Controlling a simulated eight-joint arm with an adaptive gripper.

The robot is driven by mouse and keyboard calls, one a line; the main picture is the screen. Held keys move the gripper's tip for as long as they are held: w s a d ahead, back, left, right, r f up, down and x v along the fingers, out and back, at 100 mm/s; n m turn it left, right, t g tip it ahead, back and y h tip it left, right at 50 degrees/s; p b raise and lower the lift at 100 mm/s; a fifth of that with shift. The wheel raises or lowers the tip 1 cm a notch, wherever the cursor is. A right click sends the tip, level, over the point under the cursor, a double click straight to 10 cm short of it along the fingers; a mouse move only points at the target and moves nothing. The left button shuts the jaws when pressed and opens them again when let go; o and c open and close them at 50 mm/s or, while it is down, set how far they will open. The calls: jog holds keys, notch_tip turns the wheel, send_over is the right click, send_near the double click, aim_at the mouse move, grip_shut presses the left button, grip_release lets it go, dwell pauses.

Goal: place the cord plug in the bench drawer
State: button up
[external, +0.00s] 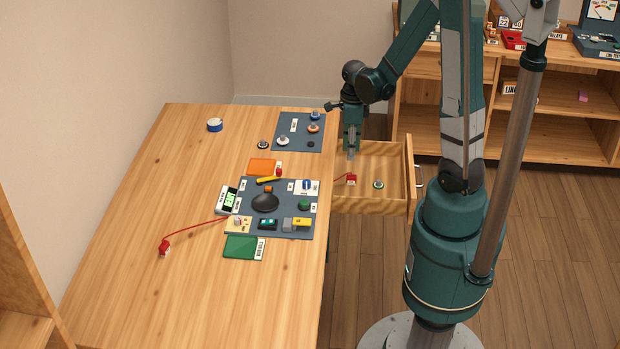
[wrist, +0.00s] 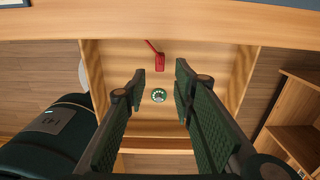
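The bench drawer (external: 399,204) is pulled out from the right side of the bench. A red cord plug (external: 351,178) with a bit of red cord lies in it; it also shows in the wrist view (wrist: 160,63). A second red plug (external: 163,247) lies on the left of the bench top, its red cord running to the grey board. My gripper (external: 351,156) is above the drawer, pointing down. In the wrist view my gripper (wrist: 160,82) has its fingers apart with nothing between them, above the drawer floor and just short of the red plug.
A green-and-white round part (external: 378,184) lies in the drawer, right of the plug. The grey phone board (external: 246,190), a blue-grey parts mat (external: 284,121), an orange card (external: 261,166) and a green card (external: 240,246) occupy the bench. A shelf (external: 555,117) stands behind right.

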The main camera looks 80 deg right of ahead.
jog(key=w+a+r+n, duration=0.3)
jog(key=n, duration=0.1)
jog(key=w+a+r+n+t+h, duration=0.1)
jog(key=w+a+r+n, duration=0.2)
jog(key=n, duration=0.1)
jog(key=shift+a+r, duration=0.35)
jog(key=w+a+r+n+t, duration=0.1)
jog(key=a+r+n+t, duration=0.1)
jog(key=a+r+n, duration=0.4)
jog(key=w+a+r+n+t, duration=0.1)
jog(key=a+r+n, duration=0.5)
jog(key=a+n, duration=0.6)
jog(key=w+a+r+n+t+y, duration=0.1)
jog(key=a+r+n+t, duration=0.2)
jog(key=a+r+n, duration=0.3)
jog(key=a+n, duration=0.3)
jog(key=a, duration=0.1)
jog(key=shift+a+n, duration=0.15)
jog(key=shift+n, duration=0.25)
